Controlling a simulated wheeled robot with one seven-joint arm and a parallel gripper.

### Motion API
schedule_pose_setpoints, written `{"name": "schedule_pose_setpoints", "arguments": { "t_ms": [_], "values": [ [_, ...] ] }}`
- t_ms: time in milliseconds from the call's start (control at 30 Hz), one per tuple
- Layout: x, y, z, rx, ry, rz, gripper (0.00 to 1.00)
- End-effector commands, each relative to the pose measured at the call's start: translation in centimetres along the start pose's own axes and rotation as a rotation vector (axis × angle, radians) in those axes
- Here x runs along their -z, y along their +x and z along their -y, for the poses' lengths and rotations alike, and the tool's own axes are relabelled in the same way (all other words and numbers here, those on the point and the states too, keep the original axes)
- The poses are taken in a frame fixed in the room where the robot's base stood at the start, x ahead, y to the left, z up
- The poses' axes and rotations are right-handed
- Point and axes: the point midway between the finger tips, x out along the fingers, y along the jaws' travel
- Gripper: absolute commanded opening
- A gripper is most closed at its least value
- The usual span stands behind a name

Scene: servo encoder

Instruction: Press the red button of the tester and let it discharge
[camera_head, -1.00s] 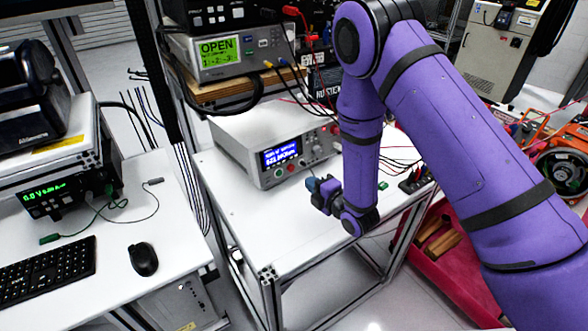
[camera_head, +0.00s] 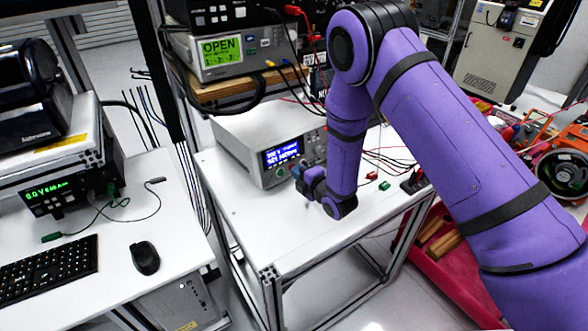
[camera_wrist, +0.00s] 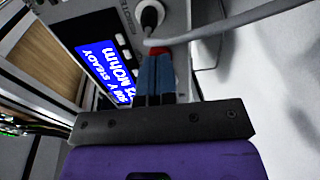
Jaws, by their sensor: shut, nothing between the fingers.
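The tester (camera_head: 235,138) is a pale grey box with a lit blue display on the white table; its front also fills part of the wrist view (camera_wrist: 130,30). The display reads "V STEADY" and "MOhm" in the wrist view. The red button (camera_wrist: 157,51) shows just past my fingertips in the wrist view, partly covered by them. Whether they touch it or press it in, I cannot tell. My gripper (camera_head: 298,171) is shut and empty, its blue fingers (camera_wrist: 156,60) pointing at the panel. In the head view it hides the button.
A black round plug or knob (camera_wrist: 151,15) and a grey cable (camera_wrist: 220,30) lie close to the fingertips. Small red (camera_head: 371,175) and green (camera_head: 384,185) pieces lie right of my arm. The front of the white table (camera_head: 250,225) is clear.

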Motion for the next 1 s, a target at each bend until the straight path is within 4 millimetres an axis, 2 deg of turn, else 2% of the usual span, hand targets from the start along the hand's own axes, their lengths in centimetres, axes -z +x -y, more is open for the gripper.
{"name": "schedule_pose_setpoints", "arguments": {
  "t_ms": [1000],
  "values": [
    [0.01, 0.56, 0.01, 0.000, 0.000, 0.000, 0.00]
  ]
}}
